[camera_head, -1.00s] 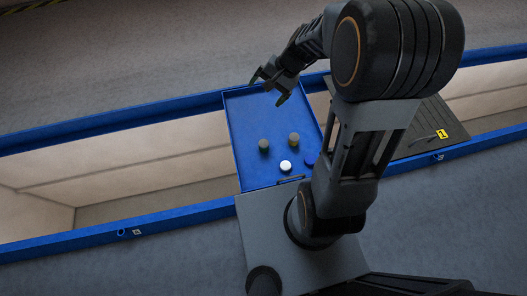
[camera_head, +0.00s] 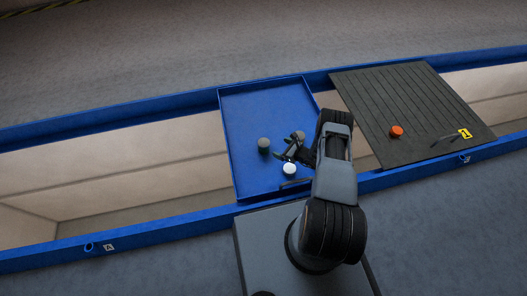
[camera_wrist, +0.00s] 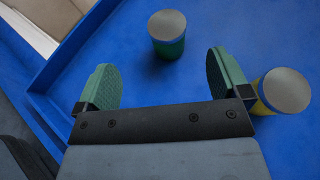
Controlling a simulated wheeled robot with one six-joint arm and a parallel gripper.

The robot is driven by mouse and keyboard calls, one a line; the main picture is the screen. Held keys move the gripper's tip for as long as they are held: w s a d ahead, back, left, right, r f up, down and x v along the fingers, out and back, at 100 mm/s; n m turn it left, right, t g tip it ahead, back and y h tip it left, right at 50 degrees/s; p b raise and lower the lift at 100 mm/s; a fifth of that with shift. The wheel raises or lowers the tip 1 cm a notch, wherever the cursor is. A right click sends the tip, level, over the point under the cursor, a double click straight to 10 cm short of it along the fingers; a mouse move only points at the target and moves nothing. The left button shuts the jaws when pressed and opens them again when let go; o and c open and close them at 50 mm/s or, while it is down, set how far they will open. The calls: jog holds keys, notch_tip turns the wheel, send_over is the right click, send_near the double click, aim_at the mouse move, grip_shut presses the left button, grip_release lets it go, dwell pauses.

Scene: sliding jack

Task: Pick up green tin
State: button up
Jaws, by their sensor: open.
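The green tin (camera_wrist: 168,42) has a grey top and stands upright on the blue tray, ahead of my fingertips in the wrist view. My gripper (camera_wrist: 163,78) is open and empty, its two green-padded fingers apart. A yellow tin (camera_wrist: 284,92) with a grey top stands close beside the right finger. In the head view my gripper (camera_head: 287,154) hangs low over the tray among the tins. A grey-topped tin (camera_head: 264,145) stands to its left; its side colour is unclear there. Another grey-topped tin (camera_head: 298,135) is partly hidden by my arm.
A white-topped tin (camera_head: 289,169) is just below my gripper in the head view. The blue tray (camera_head: 255,102) has raised walls and a clear far half. A dark ribbed lid (camera_head: 375,95) at right carries an orange round object (camera_head: 397,131). An open pale trough (camera_head: 120,155) lies left.

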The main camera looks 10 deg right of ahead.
aim_at(268, 147)
jog(key=shift+m+h, duration=0.3)
jog(key=shift+m, duration=0.2)
jog(key=w+a+f+b, duration=0.1)
jog(key=f, duration=0.1)
jog(key=w+a+f+b, duration=0.1)
jog(key=w+f, duration=0.1)
jog(key=w+a+f+b, duration=0.1)
jog(key=f, duration=0.1)
jog(key=shift+w+a+f+b, duration=0.15)
jog(key=shift+w+a+b, duration=0.1)
jog(key=shift+w+b, duration=0.1)
jog(key=shift+w+a+f, duration=0.1)
jog(key=shift+w+a, duration=0.25)
jog(key=shift+w, duration=0.1)
jog(key=b+x, duration=0.3)
jog(key=x, duration=0.1)
jog(key=shift+w+f, duration=0.2)
jog(key=shift+w, duration=0.05)
jog(key=shift+w+a+b, duration=0.15)
jog(key=shift+w+b, duration=0.1)
jog(key=shift+b, duration=0.1)
jog(key=shift+r, duration=0.1)
jog(key=shift+c, duration=0.2)
jog(key=c, duration=1.1)
